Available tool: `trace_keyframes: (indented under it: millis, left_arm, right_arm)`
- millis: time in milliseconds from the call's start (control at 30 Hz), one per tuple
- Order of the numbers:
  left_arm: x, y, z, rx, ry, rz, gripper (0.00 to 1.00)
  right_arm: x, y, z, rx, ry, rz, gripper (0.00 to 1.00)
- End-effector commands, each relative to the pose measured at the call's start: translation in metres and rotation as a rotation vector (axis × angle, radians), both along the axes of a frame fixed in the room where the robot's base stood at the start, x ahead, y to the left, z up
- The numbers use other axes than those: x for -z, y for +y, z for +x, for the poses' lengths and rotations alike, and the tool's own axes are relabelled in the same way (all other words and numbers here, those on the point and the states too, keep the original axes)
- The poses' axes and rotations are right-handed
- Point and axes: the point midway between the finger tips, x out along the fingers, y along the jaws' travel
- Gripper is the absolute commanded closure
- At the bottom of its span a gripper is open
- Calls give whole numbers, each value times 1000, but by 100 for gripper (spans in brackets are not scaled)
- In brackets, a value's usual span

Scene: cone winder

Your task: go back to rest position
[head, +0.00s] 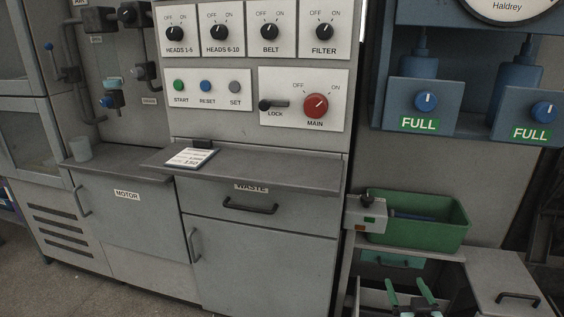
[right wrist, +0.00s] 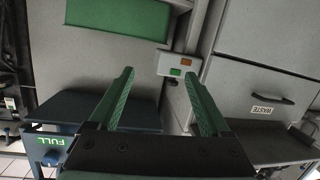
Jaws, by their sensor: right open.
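My right gripper (head: 412,289) shows at the bottom edge of the head view, low in front of the side stand at the right. Its two green fingers are spread apart. In the right wrist view the same gripper (right wrist: 163,80) is open, with nothing between its fingers. Beyond the fingertips there is a small grey box (right wrist: 180,64) with an orange and a green button. My left gripper is not in the head view.
A green bin (head: 420,222) stands at right, beside the small button box (head: 366,214). A grey cabinet has a WASTE drawer (head: 285,225) and a MOTOR door (head: 125,225). A notepad (head: 190,157) and a cup (head: 81,148) sit on its ledge. Floor (head: 60,290) shows at lower left.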

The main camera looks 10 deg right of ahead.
Motion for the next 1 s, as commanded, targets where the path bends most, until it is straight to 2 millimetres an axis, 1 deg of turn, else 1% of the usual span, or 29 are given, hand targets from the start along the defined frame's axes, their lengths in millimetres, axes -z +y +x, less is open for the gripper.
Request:
trace_keyframes:
  millis: [67, 167, 200, 267, 300, 367, 400, 533, 567, 600, 767, 1000]
  left_arm:
    - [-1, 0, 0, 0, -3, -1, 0]
    - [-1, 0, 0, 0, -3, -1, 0]
    - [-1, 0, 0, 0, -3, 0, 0]
    - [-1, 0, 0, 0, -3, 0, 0]
    - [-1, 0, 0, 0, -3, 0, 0]
    - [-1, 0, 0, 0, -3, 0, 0]
    - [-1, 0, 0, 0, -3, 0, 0]
    - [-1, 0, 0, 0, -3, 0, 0]
    - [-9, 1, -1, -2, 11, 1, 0]
    - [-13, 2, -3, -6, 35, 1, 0]
    - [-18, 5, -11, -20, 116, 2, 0]
    - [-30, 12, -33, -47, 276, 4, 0]
  right_arm:
    - [5, 24, -13, -60, 10, -17, 19]
    - [9, 70, -39, -174, 22, -39, 19]
    - [11, 91, -52, -226, 25, -41, 19]
    - [11, 121, -72, -299, 28, -38, 19]
    - [10, 140, -86, -343, 29, -33, 19]
    - [8, 165, -105, -404, 31, -18, 19]
    - [5, 181, -118, -441, 30, -6, 19]
    - [-7, 227, -161, -548, 29, 46, 19]
    - [-16, 225, -160, -543, 39, 46, 19]
    - [-19, 222, -159, -534, 59, 47, 19]
    - [-23, 218, -166, -516, 140, 68, 19]
    - [-35, 211, -188, -482, 296, 109, 19]
